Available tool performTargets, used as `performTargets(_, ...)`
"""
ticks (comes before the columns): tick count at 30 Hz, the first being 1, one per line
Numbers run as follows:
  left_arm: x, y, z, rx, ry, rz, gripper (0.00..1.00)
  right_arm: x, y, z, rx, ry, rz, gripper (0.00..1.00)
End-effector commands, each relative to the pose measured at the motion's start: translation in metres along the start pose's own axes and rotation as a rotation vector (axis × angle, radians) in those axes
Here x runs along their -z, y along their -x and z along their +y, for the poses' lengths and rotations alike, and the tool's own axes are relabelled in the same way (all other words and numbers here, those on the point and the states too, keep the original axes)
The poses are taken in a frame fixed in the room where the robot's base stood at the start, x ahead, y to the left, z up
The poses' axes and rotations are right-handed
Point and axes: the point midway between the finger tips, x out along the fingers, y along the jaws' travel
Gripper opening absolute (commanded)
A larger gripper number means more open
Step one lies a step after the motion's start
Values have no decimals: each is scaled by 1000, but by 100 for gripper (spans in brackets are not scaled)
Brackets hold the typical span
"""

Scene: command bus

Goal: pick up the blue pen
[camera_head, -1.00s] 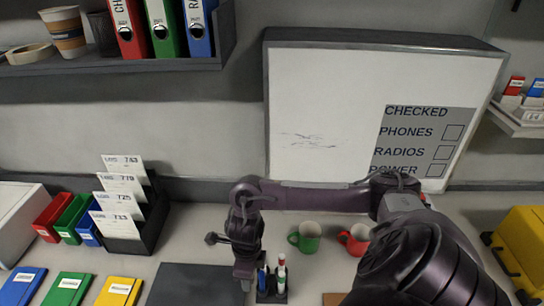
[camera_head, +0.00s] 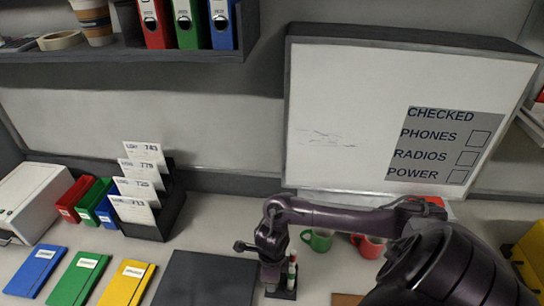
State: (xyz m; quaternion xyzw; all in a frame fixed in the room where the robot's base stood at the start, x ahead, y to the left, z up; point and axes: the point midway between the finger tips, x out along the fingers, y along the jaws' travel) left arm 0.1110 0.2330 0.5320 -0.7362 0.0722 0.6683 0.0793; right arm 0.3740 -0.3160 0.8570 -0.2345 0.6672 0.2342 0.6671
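My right gripper (camera_head: 271,282) comes down from my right arm and points downward at the left side of a small dark pen holder (camera_head: 285,294). Pens with light bodies stand in the holder, with a red cap (camera_head: 293,259) and a green band showing beside the gripper. I cannot make out the blue pen; it may be hidden behind the gripper. The fingertips are dark, small and partly cut off, so I cannot tell whether they are open or touching a pen. My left gripper is not in view.
A dark mat (camera_head: 205,280) lies left of the holder. Blue, green and yellow notebooks (camera_head: 127,284) lie further left, below a black card rack (camera_head: 172,212). A whiteboard (camera_head: 350,110) stands behind.

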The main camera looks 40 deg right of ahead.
Motion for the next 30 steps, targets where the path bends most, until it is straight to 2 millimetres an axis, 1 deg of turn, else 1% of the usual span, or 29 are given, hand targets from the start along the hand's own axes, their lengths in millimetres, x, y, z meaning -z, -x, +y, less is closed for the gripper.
performTargets(5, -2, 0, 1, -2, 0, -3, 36, 0, -1, 0, 0, 0, 0, 39)
performTargets(6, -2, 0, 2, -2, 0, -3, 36, 0, -1, 0, 0, 0, 0, 38)
performTargets(15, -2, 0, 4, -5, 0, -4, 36, 0, -1, 0, 0, 0, 0, 0)
performTargets(25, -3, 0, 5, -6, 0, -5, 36, 0, 0, 0, 1, 0, -1, 0)
performTargets(30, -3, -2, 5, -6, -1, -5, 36, -1, 10, -1, 2, 1, -2, 0)
